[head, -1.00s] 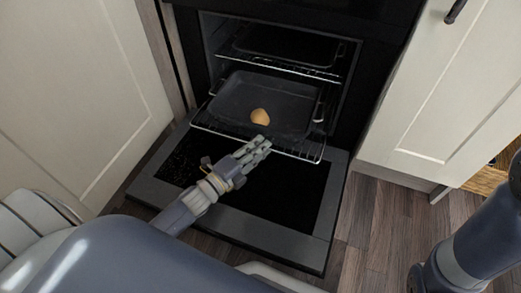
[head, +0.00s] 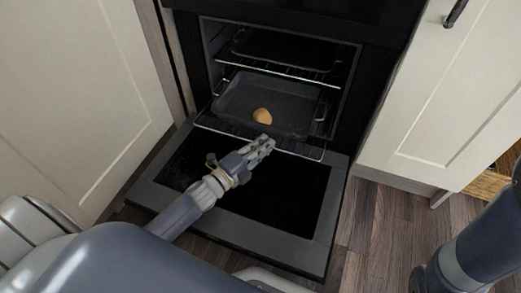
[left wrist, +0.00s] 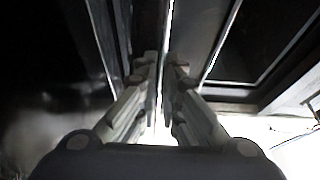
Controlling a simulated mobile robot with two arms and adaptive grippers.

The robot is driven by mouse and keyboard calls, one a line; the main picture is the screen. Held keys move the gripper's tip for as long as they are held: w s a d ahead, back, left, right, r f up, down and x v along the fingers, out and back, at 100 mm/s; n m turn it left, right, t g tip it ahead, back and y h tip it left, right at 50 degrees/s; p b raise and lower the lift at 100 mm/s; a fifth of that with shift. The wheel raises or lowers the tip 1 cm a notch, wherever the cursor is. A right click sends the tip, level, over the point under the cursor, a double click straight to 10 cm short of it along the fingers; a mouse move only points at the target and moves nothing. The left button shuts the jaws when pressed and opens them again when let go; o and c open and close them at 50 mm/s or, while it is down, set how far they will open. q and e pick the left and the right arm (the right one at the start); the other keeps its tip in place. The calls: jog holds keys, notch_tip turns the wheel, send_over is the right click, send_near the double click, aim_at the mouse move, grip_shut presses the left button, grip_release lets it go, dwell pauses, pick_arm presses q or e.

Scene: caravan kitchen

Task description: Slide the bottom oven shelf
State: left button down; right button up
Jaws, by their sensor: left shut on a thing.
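The bottom oven shelf is a wire rack (head: 307,153) in the open black oven. Its front edge sticks out a little over the lowered oven door (head: 176,219). A dark baking tray (head: 233,93) sits on the rack with a small tan, rounded item (head: 262,116) in it. My left gripper (head: 267,143) is shut on the rack's front wire, near its middle. In the left wrist view a thin bright bar runs between the closed fingertips (left wrist: 163,78). My right arm shows at the right edge, but its gripper is out of view.
An upper rack (head: 290,70) with another dark tray stays inside the oven above. Cream cupboards stand left (head: 75,90) and right (head: 450,100) of the oven. Wooden floor (head: 385,220) shows clear at the right, and a wicker basket (head: 487,184) sits low at the right.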

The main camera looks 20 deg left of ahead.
pick_arm(q)
jog(key=b, duration=0.2)
send_near(282, 105)
jog(key=d, duration=0.1)
jog(key=w+d, duration=0.1)
jog(key=w+d+f, duration=0.1)
jog(key=shift+d, duration=0.35)
jog(key=w+b, duration=0.1)
jog(key=w, duration=0.4)
jog(key=shift+w+a+b, duration=0.15)
jog(key=shift+w+b, duration=0.2)
jog(key=shift+w, duration=0.7)
jog(key=shift+w+a+r, duration=0.15)
jog(key=shift+r, duration=0.05)
jog(key=c, duration=2.1)
grip_release()
jog(key=shift+w, duration=0.1)
jog(key=shift+o, duration=0.3)
jog(key=shift+f, duration=0.1)
